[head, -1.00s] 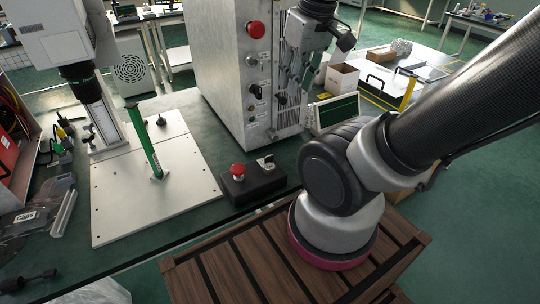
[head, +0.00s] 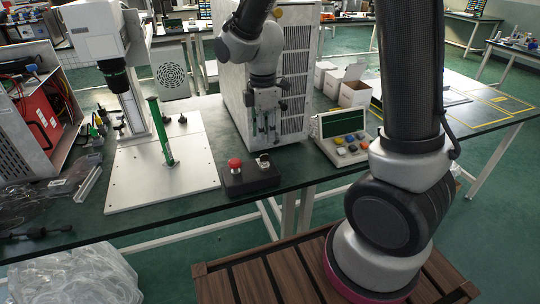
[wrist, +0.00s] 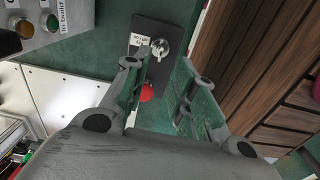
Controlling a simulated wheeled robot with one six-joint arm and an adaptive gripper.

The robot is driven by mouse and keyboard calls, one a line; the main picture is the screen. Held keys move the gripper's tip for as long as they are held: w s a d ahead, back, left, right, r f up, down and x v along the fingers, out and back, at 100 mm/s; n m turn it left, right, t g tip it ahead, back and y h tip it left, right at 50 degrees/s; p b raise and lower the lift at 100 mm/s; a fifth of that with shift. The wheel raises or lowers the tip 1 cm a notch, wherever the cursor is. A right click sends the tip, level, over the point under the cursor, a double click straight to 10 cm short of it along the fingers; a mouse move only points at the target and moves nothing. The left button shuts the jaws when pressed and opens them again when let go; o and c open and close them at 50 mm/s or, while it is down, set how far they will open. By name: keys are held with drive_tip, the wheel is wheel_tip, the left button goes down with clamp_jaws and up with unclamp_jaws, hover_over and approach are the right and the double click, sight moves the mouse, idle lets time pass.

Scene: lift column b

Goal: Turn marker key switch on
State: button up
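The key switch (wrist: 160,48) is a silver round switch on a black control box (head: 252,181), next to a small white label. In the head view the key switch (head: 264,159) is at the box's right end, and a red mushroom button (head: 235,163) is at its left end. My gripper (head: 265,138) points down just behind and above the box. In the wrist view my gripper (wrist: 164,58) is open, its fingers on either side of the key switch in the picture. No contact shows. The red button (wrist: 147,92) is partly hidden by a finger.
A marking machine with a pale base plate (head: 160,180) stands left of the box. A tall metal cabinet (head: 229,95) stands behind my gripper. The table's front edge runs close before the box.

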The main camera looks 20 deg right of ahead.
sight(264, 159)
drive_tip(key=shift+f, duration=0.2)
wheel_tip(264, 159, down, 7)
drive_tip(key=shift+f, duration=0.2)
clamp_jaws()
